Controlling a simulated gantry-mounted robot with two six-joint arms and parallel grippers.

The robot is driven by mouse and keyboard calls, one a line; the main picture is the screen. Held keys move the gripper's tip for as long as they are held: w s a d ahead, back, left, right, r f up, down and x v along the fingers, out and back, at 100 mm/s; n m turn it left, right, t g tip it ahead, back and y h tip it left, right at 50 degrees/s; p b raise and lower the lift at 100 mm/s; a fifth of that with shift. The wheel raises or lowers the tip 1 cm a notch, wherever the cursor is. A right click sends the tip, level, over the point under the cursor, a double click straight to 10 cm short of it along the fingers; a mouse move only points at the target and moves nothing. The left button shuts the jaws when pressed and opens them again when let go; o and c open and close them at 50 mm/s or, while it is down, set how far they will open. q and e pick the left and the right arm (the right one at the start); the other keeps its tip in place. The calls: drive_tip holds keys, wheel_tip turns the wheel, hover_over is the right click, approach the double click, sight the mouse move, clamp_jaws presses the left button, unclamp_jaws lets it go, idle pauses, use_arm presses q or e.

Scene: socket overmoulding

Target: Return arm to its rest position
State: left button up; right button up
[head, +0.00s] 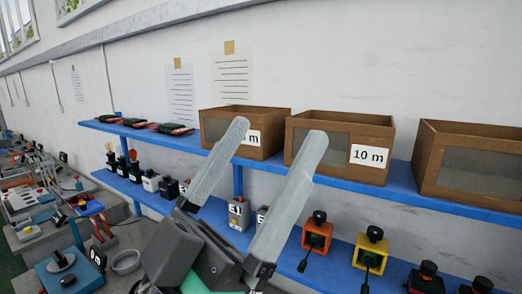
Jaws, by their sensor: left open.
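My left gripper (278,150) is large in the middle of the head view. Its two long grey fingers point up and to the right and stand well apart, with nothing between them. It is in front of the blue shelves and covers part of them. I cannot see it touching anything. My right gripper is not in view.
Blue shelves (401,194) run along the white wall, with cardboard boxes (350,135) on the upper one. The lower one holds several small devices, among them a yellow one (371,250) and an orange one (317,234). A cluttered workbench (103,230) lies at the left.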

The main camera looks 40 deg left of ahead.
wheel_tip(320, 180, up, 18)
drive_tip(key=p, duration=1.8)
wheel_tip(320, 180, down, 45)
drive_tip(key=b, duration=4.4)
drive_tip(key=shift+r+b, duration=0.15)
drive_tip(key=shift+b, duration=0.25)
